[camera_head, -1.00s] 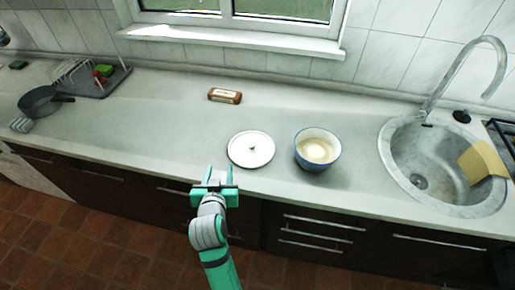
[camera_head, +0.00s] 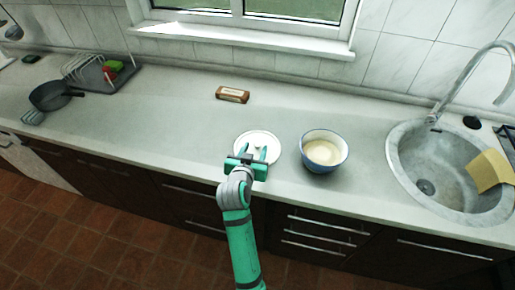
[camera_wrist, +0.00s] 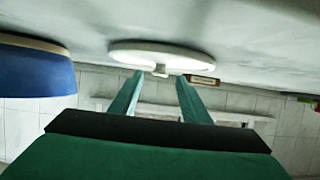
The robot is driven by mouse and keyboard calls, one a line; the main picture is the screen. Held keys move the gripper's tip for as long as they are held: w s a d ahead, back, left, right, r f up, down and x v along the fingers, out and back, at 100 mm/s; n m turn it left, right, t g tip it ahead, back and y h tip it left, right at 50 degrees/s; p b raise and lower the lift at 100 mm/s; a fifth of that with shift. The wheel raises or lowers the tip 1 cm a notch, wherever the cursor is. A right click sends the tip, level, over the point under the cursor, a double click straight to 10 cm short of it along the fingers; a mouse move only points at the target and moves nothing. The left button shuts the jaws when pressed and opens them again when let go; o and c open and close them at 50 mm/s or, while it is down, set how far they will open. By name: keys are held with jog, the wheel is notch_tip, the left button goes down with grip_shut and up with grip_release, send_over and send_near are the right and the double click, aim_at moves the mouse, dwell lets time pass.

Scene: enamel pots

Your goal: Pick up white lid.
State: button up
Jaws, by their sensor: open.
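The white lid (camera_head: 262,137) is a round flat disc with a small knob, lying on the counter left of the bowl. My gripper (camera_head: 254,153) is open and empty, its teal fingers over the near part of the lid in the head view. In the wrist view the lid (camera_wrist: 172,54) lies beyond my open fingertips (camera_wrist: 160,78), with its knob pointing between them. The fingers look apart from the knob. My gripper hides part of the lid's near edge in the head view.
A blue-rimmed bowl (camera_head: 323,166) stands just right of the lid and also shows in the wrist view (camera_wrist: 35,75). A brown box (camera_head: 232,94) lies behind. The sink (camera_head: 402,160) is at the right; a pan (camera_head: 48,97) and dish rack (camera_head: 100,80) are far left.

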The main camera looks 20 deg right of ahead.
aim_at(258, 146)
jog(key=shift+x, duration=1.4)
jog(key=shift+c, duration=0.6)
jog(key=shift+s, duration=0.1)
grip_shut()
jog(key=shift+r, duration=0.1)
